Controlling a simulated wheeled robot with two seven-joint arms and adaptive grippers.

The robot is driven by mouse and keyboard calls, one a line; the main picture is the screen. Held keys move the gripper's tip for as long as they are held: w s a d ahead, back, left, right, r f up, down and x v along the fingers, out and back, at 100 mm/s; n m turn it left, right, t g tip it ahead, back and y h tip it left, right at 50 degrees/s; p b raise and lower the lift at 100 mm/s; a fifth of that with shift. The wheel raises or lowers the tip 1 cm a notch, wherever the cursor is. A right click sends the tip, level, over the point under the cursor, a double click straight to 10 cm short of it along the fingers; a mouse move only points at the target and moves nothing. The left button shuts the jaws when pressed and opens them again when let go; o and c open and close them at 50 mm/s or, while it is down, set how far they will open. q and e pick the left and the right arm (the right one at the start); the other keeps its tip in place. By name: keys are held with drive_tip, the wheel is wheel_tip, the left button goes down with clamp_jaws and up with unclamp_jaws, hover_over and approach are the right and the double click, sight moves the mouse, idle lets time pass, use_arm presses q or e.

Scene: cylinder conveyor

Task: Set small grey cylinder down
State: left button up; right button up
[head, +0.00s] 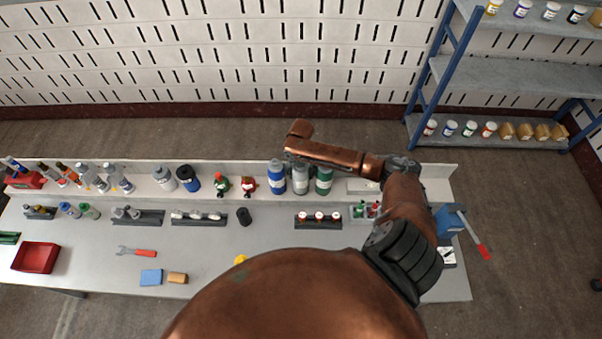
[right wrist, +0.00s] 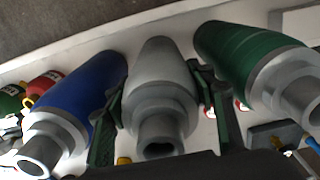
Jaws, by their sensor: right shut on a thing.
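The grey cylinder (head: 300,180) is upright on or just above the raised back ledge, between a blue cylinder (head: 277,178) and a green cylinder (head: 324,180). I cannot tell if its base touches. In the right wrist view the grey cylinder (right wrist: 160,95) is between the two dark green fingers of my right gripper (right wrist: 162,115), which is shut on it. The blue cylinder (right wrist: 85,105) is on the left there and the green cylinder (right wrist: 250,60) on the right, both close to the fingers. In the head view my forearm hides most of that gripper. My left gripper is not in view.
The ledge (head: 430,170) also bears red and green items (head: 249,186) and several bottles to the left. A dark cylinder (head: 243,216) stands on the table. A blue-framed shelf (head: 500,75) is at the back right.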

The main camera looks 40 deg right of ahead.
drive_tip(key=o, duration=1.5)
drive_tip(key=shift+c, duration=0.2)
wheel_tip(320, 180, up, 12)
drive_tip(key=shift+r+b, duration=0.1)
drive_tip(key=shift+b, duration=0.45)
drive_tip(key=shift+s, duration=0.1)
